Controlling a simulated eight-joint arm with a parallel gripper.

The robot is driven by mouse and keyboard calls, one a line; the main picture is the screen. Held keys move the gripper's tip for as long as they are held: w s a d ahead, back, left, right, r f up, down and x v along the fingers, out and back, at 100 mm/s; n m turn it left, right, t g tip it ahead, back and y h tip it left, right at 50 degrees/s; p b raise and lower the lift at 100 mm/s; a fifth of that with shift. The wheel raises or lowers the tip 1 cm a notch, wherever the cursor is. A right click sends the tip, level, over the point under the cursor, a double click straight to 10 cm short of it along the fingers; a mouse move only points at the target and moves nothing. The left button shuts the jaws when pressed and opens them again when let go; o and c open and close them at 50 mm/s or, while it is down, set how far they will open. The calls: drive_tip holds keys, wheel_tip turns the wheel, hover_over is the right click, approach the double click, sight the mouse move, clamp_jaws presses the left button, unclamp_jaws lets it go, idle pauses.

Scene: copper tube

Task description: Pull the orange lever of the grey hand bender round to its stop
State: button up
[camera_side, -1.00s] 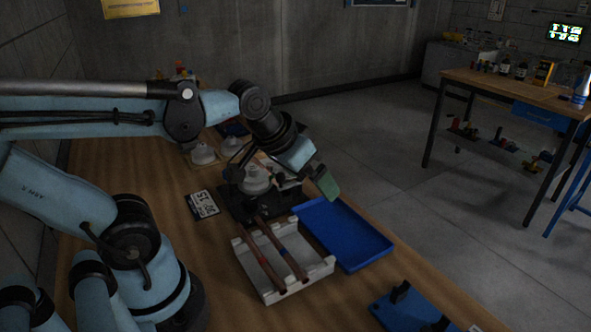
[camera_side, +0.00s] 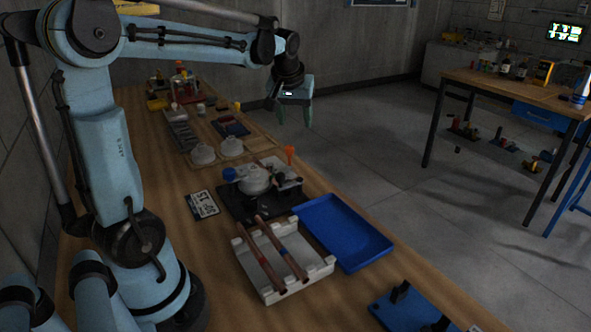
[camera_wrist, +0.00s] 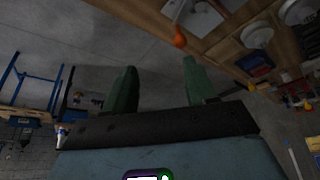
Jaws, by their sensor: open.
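The grey hand bender (camera_side: 256,184) stands on a black base plate on the table in the side view, with a blue knob at its left. Its orange lever end (camera_side: 290,152) sticks up at the bender's back right. An orange tip, likely that lever's, also shows at the top of the wrist view (camera_wrist: 180,40). My gripper (camera_side: 292,112) is raised above and behind the lever, apart from it. Its green fingers are spread with nothing between them, as the wrist view (camera_wrist: 161,88) also shows.
A pale notched rack (camera_side: 306,277) holds two copper tubes (camera_side: 262,258) in front of the bender. A blue tray (camera_side: 345,232) lies to its right, and a blue fixture (camera_side: 405,312) farther forward. White domed objects (camera_side: 203,154) stand behind the bender. Open air surrounds my gripper.

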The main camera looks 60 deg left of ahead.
sight(289, 146)
drive_tip(key=shift+n+g, duration=0.4)
drive_tip(key=shift+n, duration=0.4)
drive_tip(key=w+a+f, duration=0.1)
drive_tip(key=a+f, duration=0.2)
drive_tip(key=f, duration=0.1)
drive_tip(key=w+a+f, duration=0.1)
drive_tip(key=a+f, duration=0.1)
drive_tip(key=f, duration=0.2)
drive_tip(key=w+a+f, duration=0.1)
drive_tip(key=a+f, duration=0.2)
drive_tip(key=shift+w+a+f, duration=0.15)
drive_tip(key=shift+a+f, duration=0.15)
drive_tip(key=shift+f, duration=0.1)
clamp_jaws()
